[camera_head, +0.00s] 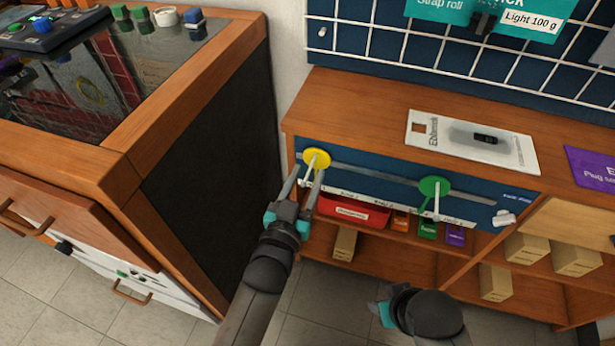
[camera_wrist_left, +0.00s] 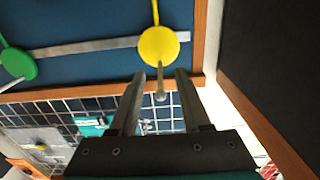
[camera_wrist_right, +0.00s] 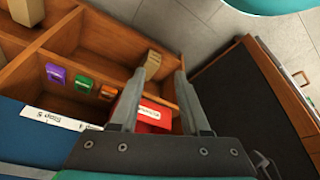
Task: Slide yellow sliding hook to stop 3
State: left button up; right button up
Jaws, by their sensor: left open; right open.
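The yellow sliding hook (camera_head: 317,158) is a round yellow disc with a pale peg, at the left end of a grey rail (camera_head: 375,174) on a blue panel. It also shows in the left wrist view (camera_wrist_left: 158,47). A green sliding hook (camera_head: 434,187) sits further right on the same rail. My left gripper (camera_head: 305,188) is open, its fingers on either side of the yellow hook's peg; whether they touch it is unclear. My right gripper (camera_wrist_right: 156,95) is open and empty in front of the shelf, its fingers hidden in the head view. Stop labels along the panel's lower edge are partly hidden.
A red bin (camera_head: 350,212) and small coloured boxes stand on the shelf below the panel. Cardboard boxes (camera_head: 526,248) fill lower compartments. A white card (camera_head: 472,140) lies on the bench top. A dark-sided cabinet (camera_head: 215,170) stands close left of my left arm.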

pick_arm(q)
jog(key=shift+w+d, duration=0.2)
jog(key=shift+w, duration=0.35)
grip_shut()
dwell(1.2)
